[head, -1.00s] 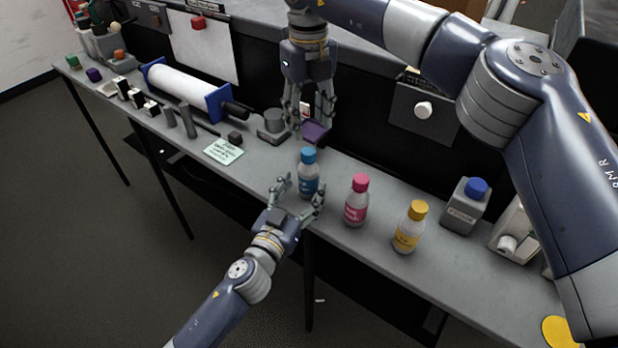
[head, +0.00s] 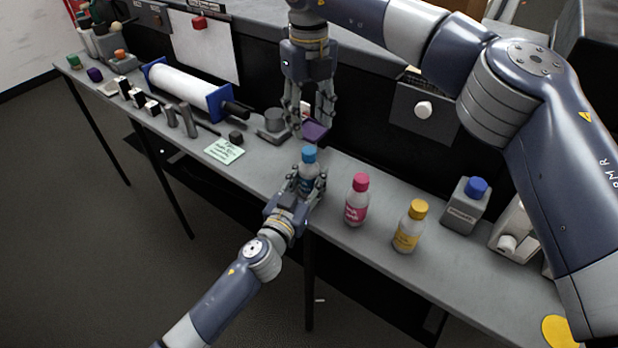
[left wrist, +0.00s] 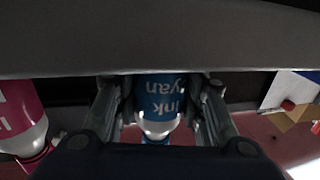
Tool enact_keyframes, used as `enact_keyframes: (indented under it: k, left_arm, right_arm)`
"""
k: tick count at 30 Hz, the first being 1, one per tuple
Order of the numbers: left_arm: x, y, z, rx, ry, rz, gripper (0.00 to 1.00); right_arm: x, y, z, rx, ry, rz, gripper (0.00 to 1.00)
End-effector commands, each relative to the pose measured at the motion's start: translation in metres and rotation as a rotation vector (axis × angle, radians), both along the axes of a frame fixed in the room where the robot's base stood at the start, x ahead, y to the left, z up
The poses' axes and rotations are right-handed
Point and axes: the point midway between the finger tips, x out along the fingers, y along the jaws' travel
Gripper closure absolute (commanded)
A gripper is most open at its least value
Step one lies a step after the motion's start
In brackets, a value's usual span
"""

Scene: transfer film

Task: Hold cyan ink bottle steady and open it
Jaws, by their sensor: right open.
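The cyan ink bottle (head: 308,178) stands upright on the bench near its front edge, with its blue cap (head: 309,154) on. My left gripper (head: 306,186) has its fingers closed around the bottle's body from the front. In the left wrist view the bottle's blue label (left wrist: 160,98) shows between the two fingers, which appear to press on its sides. My right gripper (head: 313,134) is open and points down, above and behind the bottle, apart from the cap. A purple item (head: 315,131) shows at its fingertips; I cannot tell whether they touch.
A magenta bottle (head: 357,200) and a yellow-capped bottle (head: 410,227) stand to the right, then a grey jug with a blue cap (head: 466,205). A green note (head: 224,151), small dark items and a white roller (head: 187,88) lie to the left. The bench's front edge is close.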

Motion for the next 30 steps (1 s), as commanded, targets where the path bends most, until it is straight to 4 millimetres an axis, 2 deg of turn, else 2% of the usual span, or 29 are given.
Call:
enact_keyframes:
  k: [5,11,30]
  left_arm:
    - [-0.0001,0.0004,-0.0006,0.000,0.001,0.000,1.00]
    - [-0.0001,0.0004,-0.0009,0.000,0.001,0.001,1.00]
    - [-0.0002,0.0004,-0.0015,0.001,0.003,0.001,1.00]
  right_arm:
    - [0.0000,0.0000,-0.0001,0.000,0.000,-0.022,0.54]
    - [0.0000,0.0004,-0.0002,0.000,0.000,-0.205,0.54]
    - [-0.0001,0.0013,-0.0001,0.001,0.000,-1.215,0.54]
